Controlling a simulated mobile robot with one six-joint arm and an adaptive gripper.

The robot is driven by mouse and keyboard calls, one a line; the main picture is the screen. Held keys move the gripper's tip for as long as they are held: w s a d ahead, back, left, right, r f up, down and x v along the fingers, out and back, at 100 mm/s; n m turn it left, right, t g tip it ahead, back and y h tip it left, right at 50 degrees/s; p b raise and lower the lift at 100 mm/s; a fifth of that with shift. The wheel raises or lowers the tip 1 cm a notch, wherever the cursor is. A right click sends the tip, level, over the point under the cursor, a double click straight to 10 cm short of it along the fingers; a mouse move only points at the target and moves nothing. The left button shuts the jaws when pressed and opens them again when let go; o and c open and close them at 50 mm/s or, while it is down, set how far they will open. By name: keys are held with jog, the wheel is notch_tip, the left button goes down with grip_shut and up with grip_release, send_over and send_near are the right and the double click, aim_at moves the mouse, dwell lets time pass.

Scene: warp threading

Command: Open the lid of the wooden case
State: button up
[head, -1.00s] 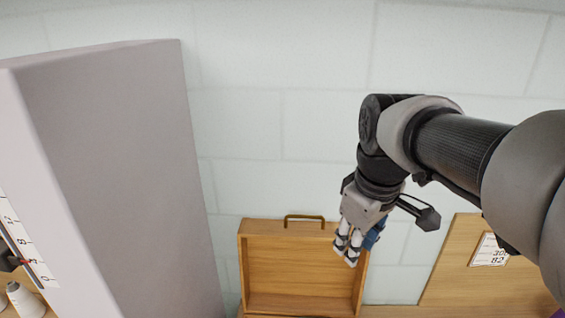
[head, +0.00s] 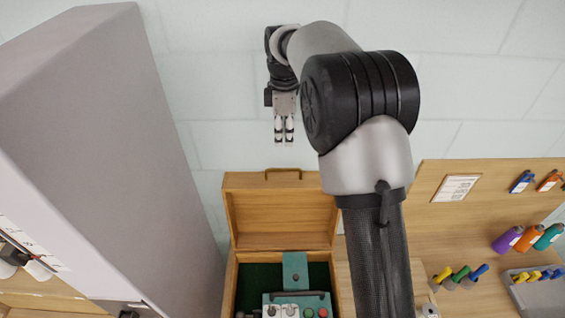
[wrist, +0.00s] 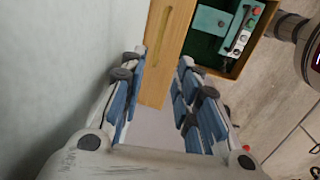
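The wooden case (head: 231,285) stands on the bench at the bottom of the head view. Its lid (head: 280,215) is raised, standing up at the back of the case. A brown handle (head: 283,170) is on the lid's top edge. The case and lid (wrist: 160,75) also show in the wrist view. My gripper (head: 284,140) points down above the lid's top edge, apart from it and empty. The wrist view shows its blue-padded fingers spread, with the lid visible beyond the gap. My arm hides part of the case's right side.
The case holds a teal device (head: 293,270) with buttons on green lining. A large grey panel (head: 110,150) stands at left. A wooden board (head: 440,215) at right carries coloured tools and bottles (head: 507,240). The pale wall is close behind.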

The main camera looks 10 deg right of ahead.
aim_at(283, 169)
jog(key=f, duration=0.8)
jog(key=w+f, duration=0.1)
jog(key=f, duration=0.4)
jog(key=shift+d+p, duration=0.1)
jog(key=shift+p, duration=0.2)
jog(key=shift+c, duration=0.3)
grip_shut()
